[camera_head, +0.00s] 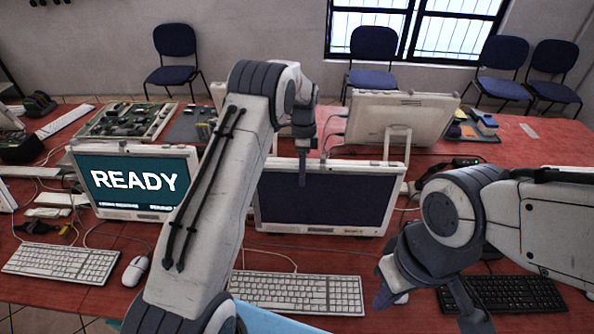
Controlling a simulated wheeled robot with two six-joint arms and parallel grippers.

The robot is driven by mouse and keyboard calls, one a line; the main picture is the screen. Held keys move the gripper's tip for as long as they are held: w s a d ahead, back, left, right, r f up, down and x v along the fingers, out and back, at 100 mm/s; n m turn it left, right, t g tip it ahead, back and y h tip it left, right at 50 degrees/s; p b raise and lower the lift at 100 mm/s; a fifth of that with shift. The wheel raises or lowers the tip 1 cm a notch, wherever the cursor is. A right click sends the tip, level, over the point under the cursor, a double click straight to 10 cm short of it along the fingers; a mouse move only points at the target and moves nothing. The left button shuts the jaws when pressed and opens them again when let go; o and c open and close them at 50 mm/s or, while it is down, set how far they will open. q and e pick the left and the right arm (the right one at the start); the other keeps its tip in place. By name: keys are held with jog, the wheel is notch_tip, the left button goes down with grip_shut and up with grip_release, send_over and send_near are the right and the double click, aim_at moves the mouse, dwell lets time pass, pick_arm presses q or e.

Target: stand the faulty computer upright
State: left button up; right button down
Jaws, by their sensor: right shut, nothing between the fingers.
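A white all-in-one computer with a dark, blank screen (325,204) is in the middle of the red table, facing me and looking roughly upright. To its left, another white computer shows READY (133,180) on a teal screen. My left gripper (303,178) points down in front of the top of the blank screen. Its fingers are seen edge-on, so its opening is unclear, and I cannot tell whether it touches the computer. My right gripper (430,305) is shut and empty, low in front of the right keyboard. My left arm hides the blank computer's left side.
Behind, a white computer (403,115) shows its back. Keyboards (295,292), a black keyboard (505,293) and a white mouse (135,270) lie along the front. Cables cross the red table (545,155). A tray of parts (125,121) lies back left; the far right tabletop is mostly clear.

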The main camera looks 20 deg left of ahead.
pick_arm(q)
jog(key=shift+o, duration=0.7)
jog(key=shift+s+f, duration=0.1)
jog(key=shift+s, duration=0.3)
jog(key=shift+a, duration=0.2)
jog(key=b+v, duration=0.2)
jog(key=v, duration=0.7)
jog(key=shift+w+d+r+b, duration=0.15)
jog(key=shift+w+r+b, duration=0.1)
jog(key=shift+r+b, duration=0.1)
jog(key=shift+r, duration=0.55)
